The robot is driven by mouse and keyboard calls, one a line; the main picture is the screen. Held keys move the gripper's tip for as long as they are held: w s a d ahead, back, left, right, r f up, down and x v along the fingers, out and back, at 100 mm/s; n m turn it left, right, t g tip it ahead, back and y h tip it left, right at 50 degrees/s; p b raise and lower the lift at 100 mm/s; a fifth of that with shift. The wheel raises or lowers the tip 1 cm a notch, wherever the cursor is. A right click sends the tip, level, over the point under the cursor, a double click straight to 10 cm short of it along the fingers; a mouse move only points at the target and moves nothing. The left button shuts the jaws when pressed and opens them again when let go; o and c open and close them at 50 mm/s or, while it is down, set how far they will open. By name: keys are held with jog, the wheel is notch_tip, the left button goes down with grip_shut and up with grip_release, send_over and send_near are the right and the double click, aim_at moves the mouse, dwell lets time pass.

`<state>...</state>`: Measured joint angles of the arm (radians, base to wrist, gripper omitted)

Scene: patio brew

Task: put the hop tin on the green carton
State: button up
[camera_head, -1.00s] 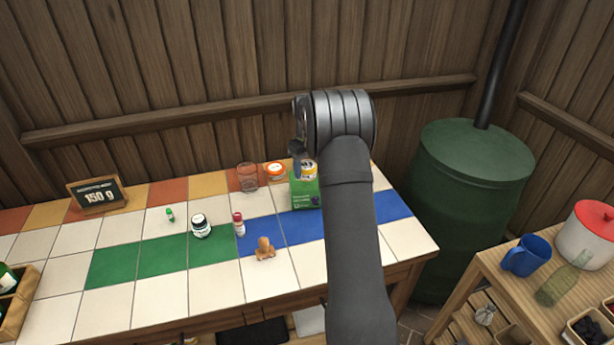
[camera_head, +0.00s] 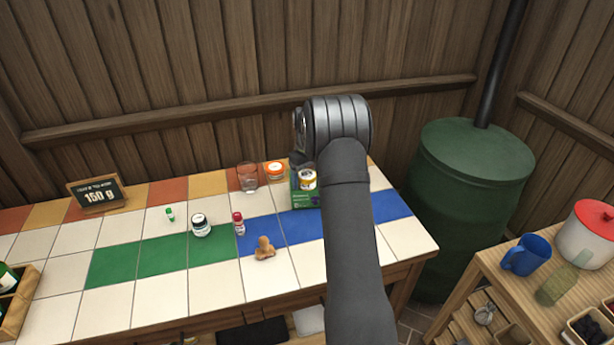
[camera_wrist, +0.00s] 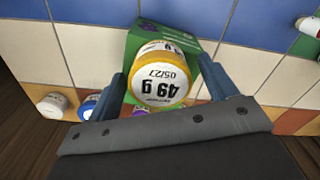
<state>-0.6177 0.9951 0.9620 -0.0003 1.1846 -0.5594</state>
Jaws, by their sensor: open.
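The green carton (camera_wrist: 195,46) is behind and around the tin in that view. In the head view the tin (camera_head: 307,179) overlaps the upper part of the carton (camera_head: 304,201). I cannot tell whether the tin rests on the carton's top or touches a finger. My arm hides the right side of the carton.
A clear glass (camera_head: 247,177) and an orange-lidded jar (camera_head: 275,171) stand close to the carton's left. A red-capped bottle (camera_head: 239,224), a dark-lidded jar (camera_head: 201,226) and a brown figure (camera_head: 264,248) stand farther forward. The tiled counter's front middle is clear.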

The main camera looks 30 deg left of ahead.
jog(key=shift+r, duration=0.1)
notch_tip(320, 180, up, 12)
dwell(0.5)
notch_tip(320, 180, down, 12)
jog(key=shift+f, duration=0.15)
notch_tip(320, 180, up, 3)
jog(key=shift+f, duration=0.15)
jog(key=shift+r, duration=0.8)
